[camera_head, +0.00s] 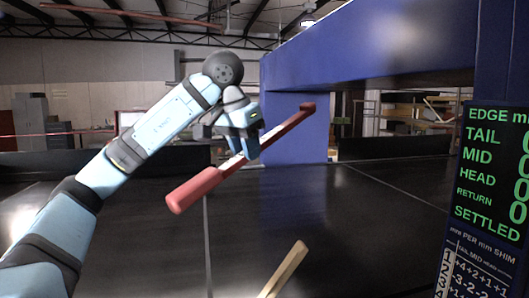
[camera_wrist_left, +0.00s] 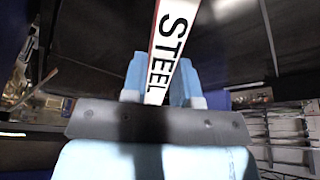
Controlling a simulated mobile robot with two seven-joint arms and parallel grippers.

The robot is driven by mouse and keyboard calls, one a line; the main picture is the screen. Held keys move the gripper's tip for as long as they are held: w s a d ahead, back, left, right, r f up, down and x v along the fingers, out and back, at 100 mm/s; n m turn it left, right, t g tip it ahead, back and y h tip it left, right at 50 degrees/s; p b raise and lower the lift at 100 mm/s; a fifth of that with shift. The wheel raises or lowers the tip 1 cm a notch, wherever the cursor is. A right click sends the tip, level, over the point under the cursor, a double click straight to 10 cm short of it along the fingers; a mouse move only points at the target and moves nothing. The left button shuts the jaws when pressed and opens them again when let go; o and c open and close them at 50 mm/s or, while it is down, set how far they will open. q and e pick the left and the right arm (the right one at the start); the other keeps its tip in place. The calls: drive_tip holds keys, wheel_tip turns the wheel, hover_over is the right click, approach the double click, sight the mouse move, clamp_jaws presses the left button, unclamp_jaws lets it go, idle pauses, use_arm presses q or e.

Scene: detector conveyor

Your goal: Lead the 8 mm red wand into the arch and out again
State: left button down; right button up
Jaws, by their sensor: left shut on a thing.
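The red wand (camera_head: 198,188) is held tilted, its thick red handle low at the left and its thinner dark-red end up at the right. My left gripper (camera_head: 243,140) is shut on its middle, above the black belt. In the left wrist view the wand (camera_wrist_left: 170,50) shows a white face lettered STEEL between the light blue fingers (camera_wrist_left: 160,85). The blue arch (camera_head: 380,52) stands beyond and to the right. The wand's far end overlaps the arch's far post in the picture; I cannot tell how deep it reaches. My right gripper is not in view.
A display (camera_head: 492,165) on the arch's near post lists EDGE mm, TAIL, MID, HEAD, RETURN and SETTLED, with zeros partly cut off. A shim table (camera_head: 478,262) is below it. A pale wooden stick (camera_head: 285,270) rises at the bottom. The black belt (camera_head: 330,215) looks otherwise clear.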

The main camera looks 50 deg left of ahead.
use_arm(q)
drive_tip(key=s+a+b, duration=0.1)
drive_tip(key=s+a, duration=0.4)
drive_tip(key=s, duration=0.3)
drive_tip(key=shift+s, duration=0.4)
